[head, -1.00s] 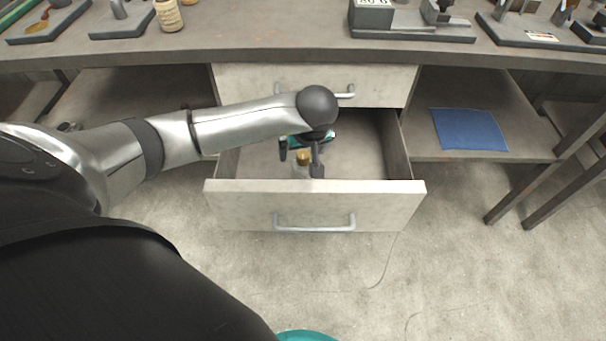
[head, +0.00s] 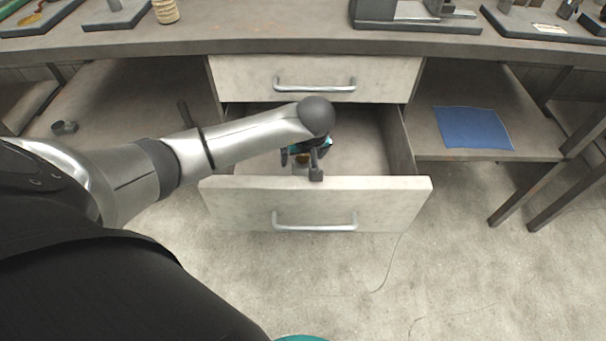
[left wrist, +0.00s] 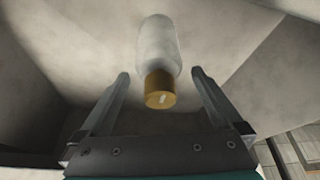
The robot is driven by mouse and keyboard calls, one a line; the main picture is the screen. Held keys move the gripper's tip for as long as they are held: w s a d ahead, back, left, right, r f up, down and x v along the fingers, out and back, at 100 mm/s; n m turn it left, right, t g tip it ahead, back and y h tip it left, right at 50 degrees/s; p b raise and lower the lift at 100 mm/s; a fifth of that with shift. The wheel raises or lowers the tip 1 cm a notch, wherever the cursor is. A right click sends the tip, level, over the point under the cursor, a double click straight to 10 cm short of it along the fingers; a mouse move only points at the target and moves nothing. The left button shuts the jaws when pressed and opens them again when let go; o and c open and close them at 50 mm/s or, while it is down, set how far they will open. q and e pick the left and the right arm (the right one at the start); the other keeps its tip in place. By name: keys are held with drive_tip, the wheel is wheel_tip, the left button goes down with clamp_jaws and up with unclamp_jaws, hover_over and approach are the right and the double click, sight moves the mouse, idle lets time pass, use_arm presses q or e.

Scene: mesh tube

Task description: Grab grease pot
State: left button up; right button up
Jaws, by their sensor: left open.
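The grease pot, a small jar with a pale translucent body (left wrist: 158,48) and a gold-brown lid (left wrist: 160,88), is inside the open lower drawer (head: 380,200). In the head view only a bit of it shows, behind my left gripper (head: 300,165). My left gripper reaches down into the drawer with its fingers open. In the left wrist view the lid lies between the two fingers (left wrist: 160,78), with a gap on each side, and the body extends beyond the fingertips. My right gripper is not in view.
The drawer's front panel and side walls surround my left gripper closely. A shut upper drawer (head: 245,80) and the workbench top (head: 270,32) are just above and behind. A blue cloth (head: 472,128) lies on the right shelf, and a small dark cup (head: 64,127) is on the left one.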

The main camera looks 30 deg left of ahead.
use_arm(q)
drive_tip(key=shift+f, duration=0.15)
clamp_jaws()
idle(0.9)
